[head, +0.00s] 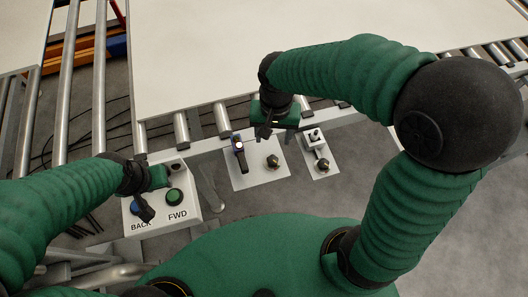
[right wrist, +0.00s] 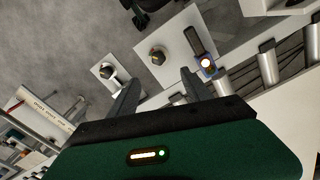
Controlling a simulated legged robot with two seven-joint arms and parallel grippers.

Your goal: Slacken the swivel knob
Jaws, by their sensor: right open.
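Two light plates lie below the conveyor edge. The left plate (head: 247,181) bears a dark faceted knob (head: 272,161) and a black lever (head: 241,158) on a blue-purple base. The right plate (head: 322,177) bears a metal fitting (head: 313,137) and another dark knob (head: 323,165). I cannot tell which knob is the swivel knob. My right gripper (head: 268,129) is above the plates, open and empty. In the right wrist view, the left plate's knob (right wrist: 157,54) shows beyond and between its fingers (right wrist: 160,80), apart from them. My left gripper (head: 158,190) hovers at the button box; its finger opening is unclear.
The button box (head: 190,214), marked BACK and FWD, has a blue button (head: 137,207) and a green button (head: 174,196). A white conveyor surface (head: 200,60) and metal rollers (head: 222,119) lie behind the plates. Grey floor is open at the right.

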